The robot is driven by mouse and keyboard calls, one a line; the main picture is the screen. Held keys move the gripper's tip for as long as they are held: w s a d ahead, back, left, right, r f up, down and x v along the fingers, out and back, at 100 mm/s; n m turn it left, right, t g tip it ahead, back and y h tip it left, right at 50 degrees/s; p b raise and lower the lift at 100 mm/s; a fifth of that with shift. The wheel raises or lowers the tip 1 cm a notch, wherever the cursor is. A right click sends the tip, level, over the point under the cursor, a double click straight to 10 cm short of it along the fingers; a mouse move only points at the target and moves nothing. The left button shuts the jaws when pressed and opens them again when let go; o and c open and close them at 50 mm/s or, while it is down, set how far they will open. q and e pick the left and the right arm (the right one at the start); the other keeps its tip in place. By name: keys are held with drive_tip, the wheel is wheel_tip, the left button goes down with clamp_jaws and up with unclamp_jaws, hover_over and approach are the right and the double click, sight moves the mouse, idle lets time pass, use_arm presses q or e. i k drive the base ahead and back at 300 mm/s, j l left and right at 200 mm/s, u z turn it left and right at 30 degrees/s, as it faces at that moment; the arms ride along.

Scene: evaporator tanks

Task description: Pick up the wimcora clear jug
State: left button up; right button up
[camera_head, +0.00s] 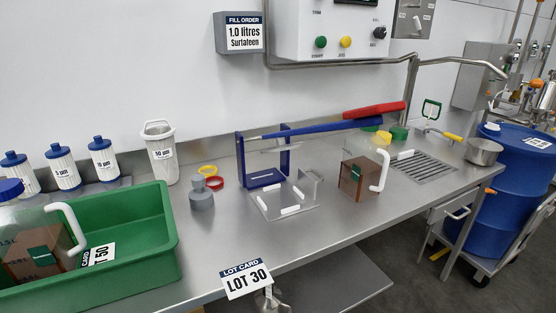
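A clear square jug (354,183) with brown contents, a dark green label and a white handle on its right stands upright on the steel bench, right of centre. A second clear jug (35,238) with brown contents, a green label and a white handle is in the green bin (150,258) at the left; the bin wall hides its lower part. I cannot read the name wimcora on either jug. Neither of my grippers is in view.
A blue rack (241,160) with blue and red long-handled tools stands left of the bench jug, beside a clear stand (285,203). Right of the jug are a drain grate (422,168) and a steel saucepan (484,151). The bench front below the jug is mostly clear.

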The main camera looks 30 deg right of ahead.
sight(365, 159)
drive_tip(key=l+u, duration=0.3)
drive_tip(key=k+l+u, duration=0.1)
drive_tip(key=l+u, duration=0.2)
drive_tip(key=l, duration=0.2)
drive_tip(key=k+l+u, duration=0.15)
drive_tip(key=l+u, duration=0.15)
drive_tip(key=k+l+u, duration=0.15)
drive_tip(key=l+u, duration=0.15)
drive_tip(key=l, duration=0.15)
drive_tip(key=k+l+u, duration=0.4)
drive_tip(key=l+u, duration=0.2)
